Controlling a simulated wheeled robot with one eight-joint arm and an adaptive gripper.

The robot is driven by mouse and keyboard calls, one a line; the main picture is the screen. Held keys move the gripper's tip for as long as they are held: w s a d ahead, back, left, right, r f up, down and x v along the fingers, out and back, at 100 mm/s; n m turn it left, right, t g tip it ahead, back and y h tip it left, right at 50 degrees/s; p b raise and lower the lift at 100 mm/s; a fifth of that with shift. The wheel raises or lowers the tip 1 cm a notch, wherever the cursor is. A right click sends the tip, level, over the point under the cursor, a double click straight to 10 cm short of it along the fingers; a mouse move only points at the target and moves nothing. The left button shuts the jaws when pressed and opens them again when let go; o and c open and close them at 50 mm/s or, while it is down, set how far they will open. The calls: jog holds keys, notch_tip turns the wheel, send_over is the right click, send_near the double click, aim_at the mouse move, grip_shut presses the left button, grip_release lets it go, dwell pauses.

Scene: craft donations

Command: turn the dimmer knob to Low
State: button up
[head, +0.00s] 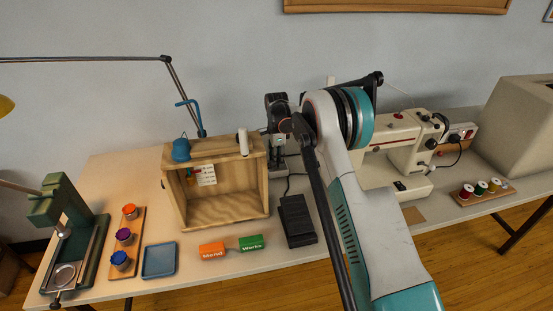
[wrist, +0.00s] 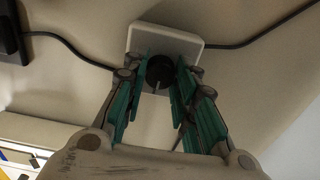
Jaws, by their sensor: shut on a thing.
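In the wrist view, the dimmer is a white square box (wrist: 190,48) with a round black knob (wrist: 158,70) on its face. A thin pale mark shows on the knob, pointing toward the bottom of the picture. My gripper (wrist: 160,78) has its two teal-lined fingers on either side of the knob, closed on it. No Low label or other marking can be read on the box. In the head view my own arm covers much of the area where the gripper works, and I cannot make out the dimmer there.
Black cords (wrist: 255,38) run from both sides of the box. A black foot pedal (head: 296,221) lies left of my arm, beside a wooden crate (head: 170,190) and orange and green blocks (head: 212,250). A cream sewing machine (head: 405,150) and spool rack (head: 484,195) stand right.

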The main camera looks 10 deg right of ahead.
jog(key=o, duration=1.1)
notch_tip(320, 180, up, 12)
